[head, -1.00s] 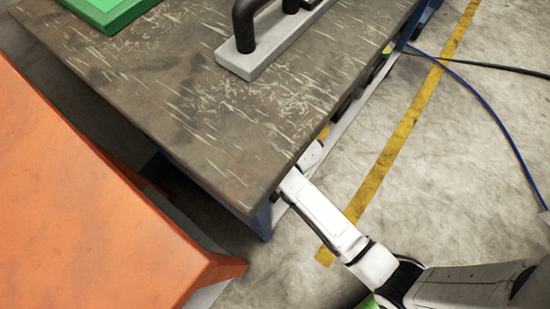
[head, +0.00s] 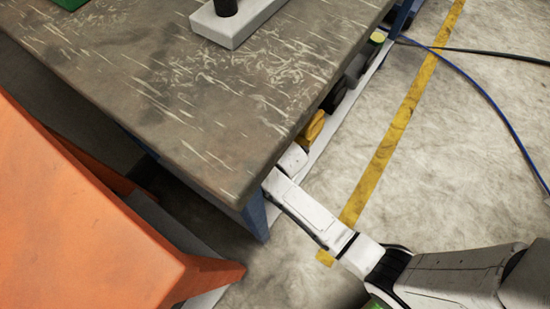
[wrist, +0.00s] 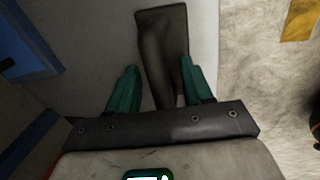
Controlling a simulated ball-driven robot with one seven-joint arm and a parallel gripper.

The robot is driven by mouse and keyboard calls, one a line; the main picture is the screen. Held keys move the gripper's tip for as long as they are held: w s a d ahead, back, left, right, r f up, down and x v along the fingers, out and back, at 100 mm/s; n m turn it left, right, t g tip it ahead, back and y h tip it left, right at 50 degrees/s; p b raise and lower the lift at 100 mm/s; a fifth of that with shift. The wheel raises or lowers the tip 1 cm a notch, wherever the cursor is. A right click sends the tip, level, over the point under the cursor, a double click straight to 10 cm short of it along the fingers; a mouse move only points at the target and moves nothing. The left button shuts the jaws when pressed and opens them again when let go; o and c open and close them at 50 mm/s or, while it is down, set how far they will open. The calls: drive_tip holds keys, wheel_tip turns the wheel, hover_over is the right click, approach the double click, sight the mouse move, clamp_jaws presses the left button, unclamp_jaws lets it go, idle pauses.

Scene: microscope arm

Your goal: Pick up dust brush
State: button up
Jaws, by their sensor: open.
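The dust brush (wrist: 160,45) appears in the wrist view as a dark, long piece with a broad rectangular end at the top and a narrower part running down. It lies on a pale grey shelf surface. My gripper (wrist: 158,68) is open, with one teal finger on each side of the brush's narrower part. I cannot tell whether either finger touches it. In the head view my arm reaches under the workbench edge, and the gripper and brush are hidden there.
The workbench top (head: 190,110) overhangs a low shelf (head: 335,125) holding a yellow thing (head: 311,127) and other items. A blue leg (head: 256,215) stands near my arm. An orange object (head: 80,220) is at left. The floor at right is open apart from cables.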

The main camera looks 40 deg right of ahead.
clamp_jaws()
idle(0.4)
